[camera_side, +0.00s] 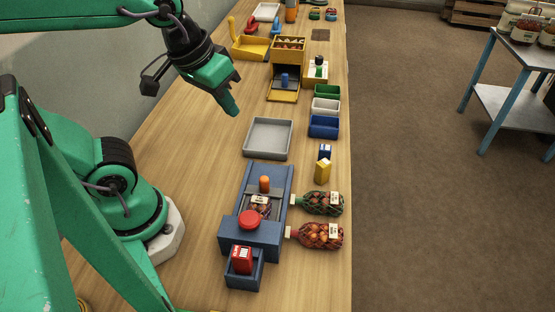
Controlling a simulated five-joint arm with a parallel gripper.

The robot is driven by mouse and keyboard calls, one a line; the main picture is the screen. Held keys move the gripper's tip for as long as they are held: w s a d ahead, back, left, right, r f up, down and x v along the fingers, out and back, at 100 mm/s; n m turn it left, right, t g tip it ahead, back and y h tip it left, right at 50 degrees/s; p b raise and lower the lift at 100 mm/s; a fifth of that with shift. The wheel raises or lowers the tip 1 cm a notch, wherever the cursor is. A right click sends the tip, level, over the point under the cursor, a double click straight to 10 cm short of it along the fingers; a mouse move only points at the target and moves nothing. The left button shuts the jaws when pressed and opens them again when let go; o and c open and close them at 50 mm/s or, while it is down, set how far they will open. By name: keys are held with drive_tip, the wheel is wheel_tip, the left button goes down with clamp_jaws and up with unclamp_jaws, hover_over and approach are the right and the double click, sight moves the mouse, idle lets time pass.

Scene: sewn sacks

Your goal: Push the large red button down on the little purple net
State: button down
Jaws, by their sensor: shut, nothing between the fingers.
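The large red button (249,219) sits on the front block of a blue machine (270,233) on the bench. A small dark purplish net (263,209) with a white label lies in the machine's channel, just behind the button. The button and block hide part of the net, so I cannot tell how far it reaches under them. My gripper (232,108) is shut and empty, in the air above the bench, well behind and to the left of the machine.
A green net sack (323,203) and a red net sack (321,236) lie right of the machine. A grey tray (249,152) stands behind. The bench left of the machine is clear.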

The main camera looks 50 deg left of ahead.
sight(249, 217)
drive_tip(key=s+d+n+g, duration=0.4)
drive_tip(key=d+n, duration=0.3)
drive_tip(key=d, duration=0.5)
drive_tip(key=shift+s+d+r+y, duration=0.15)
drive_tip(key=shift+d+r+y, duration=0.1)
drive_tip(key=shift+d+y, duration=0.05)
drive_tip(key=shift+f, duration=0.1)
wheel_tip(249, 217, down, 14)
drive_tip(key=shift+r, duration=0.1)
idle(0.9)
drive_tip(key=shift+f, duration=1.2)
drive_tip(key=shift+r, duration=0.1)
wheel_tip(249, 217, up, 14)
idle(0.5)
